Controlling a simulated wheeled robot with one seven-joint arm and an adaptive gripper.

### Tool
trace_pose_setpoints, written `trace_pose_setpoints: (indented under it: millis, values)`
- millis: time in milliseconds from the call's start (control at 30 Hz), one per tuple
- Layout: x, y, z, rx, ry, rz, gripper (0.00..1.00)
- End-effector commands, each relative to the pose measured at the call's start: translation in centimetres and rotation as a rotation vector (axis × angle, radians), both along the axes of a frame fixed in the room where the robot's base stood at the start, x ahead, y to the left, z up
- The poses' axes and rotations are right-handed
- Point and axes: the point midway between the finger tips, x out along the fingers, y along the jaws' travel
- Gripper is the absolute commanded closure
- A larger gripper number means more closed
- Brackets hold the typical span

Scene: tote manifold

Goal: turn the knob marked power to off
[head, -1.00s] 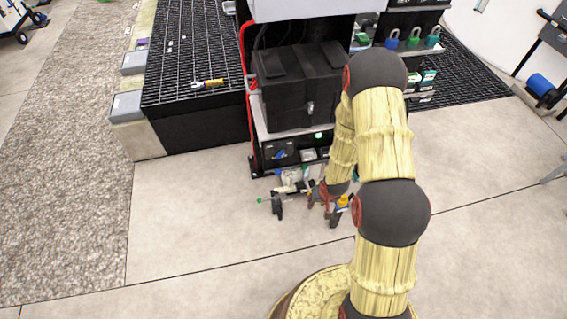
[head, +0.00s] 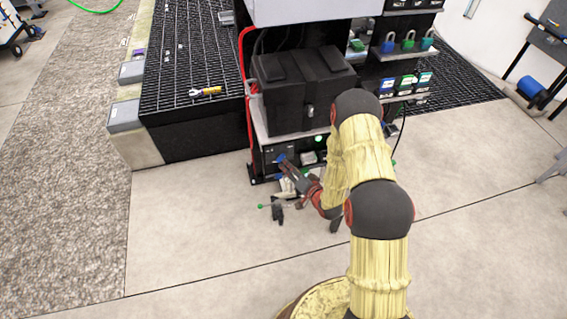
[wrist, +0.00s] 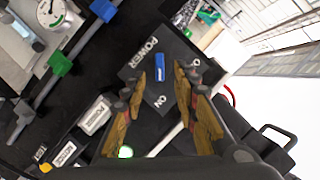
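The blue power knob (wrist: 160,66) is on a dark panel (wrist: 133,68) marked POWER and ON in the wrist view. A further marking beside the right finger is partly hidden. The knob's bar runs nearly up and down in the picture, one end towards ON. It also shows small and blue in the head view (head: 280,159). My gripper (wrist: 160,71) is open, its fingers either side of the knob in the picture. Contact cannot be told. In the head view, my gripper (head: 287,168) is just in front of the panel.
A green-handled valve on pipes (wrist: 60,64) and small labelled boxes (wrist: 95,117) are left of the panel in the wrist view.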

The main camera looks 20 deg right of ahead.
Motion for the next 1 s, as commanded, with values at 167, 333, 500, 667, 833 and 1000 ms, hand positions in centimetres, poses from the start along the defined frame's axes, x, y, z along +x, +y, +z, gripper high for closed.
trace_pose_setpoints:
  millis: [167, 333, 500, 667, 833, 1000]
  values:
    - [2.6, 0.8, -1.0, -0.002, 0.001, 0.002, 0.7]
    - [4.1, 1.2, -1.4, -0.003, 0.0, 0.002, 0.7]
    - [4.6, 1.4, -1.5, -0.003, 0.002, 0.001, 0.7]
    - [4.6, 1.3, -1.4, -0.003, 0.001, 0.0, 0.7]
    - [4.6, 1.3, -1.4, -0.003, 0.001, 0.0, 0.78]
    - [4.6, 1.3, -1.5, -0.003, 0.003, 0.0, 0.88]
